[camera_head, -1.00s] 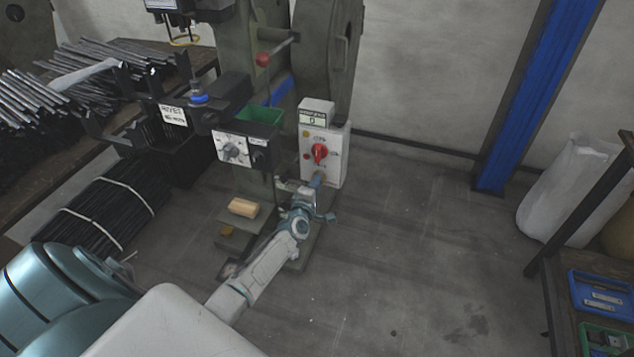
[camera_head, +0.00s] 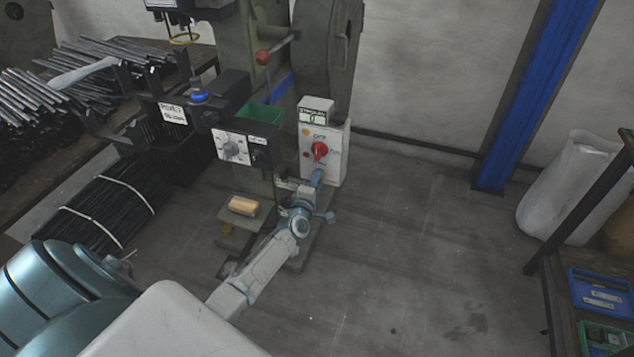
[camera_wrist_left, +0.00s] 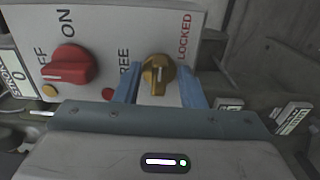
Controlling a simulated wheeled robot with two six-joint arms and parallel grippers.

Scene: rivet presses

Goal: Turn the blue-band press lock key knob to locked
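The yellow lock key knob (camera_wrist_left: 157,74) sits on the white control box between the words FREE on its left and LOCKED on its right. Its pale mark points toward the gripper, between the two words. My left gripper (camera_wrist_left: 160,78) has its blue fingers on either side of the knob, with narrow gaps visible. In the head view my left gripper (camera_head: 318,178) is at the lower front of the white control box (camera_head: 336,165) and hides the yellow knob. The press carries a blue band (camera_head: 199,98). My right gripper is not in view.
A red switch knob (camera_wrist_left: 67,66) marked ON and OFF is beside the yellow knob. A second panel (camera_head: 232,147) with a grey knob stands to the left. A wooden block (camera_head: 243,206) lies on the press's lower plate. Open floor (camera_head: 420,250) is to the right.

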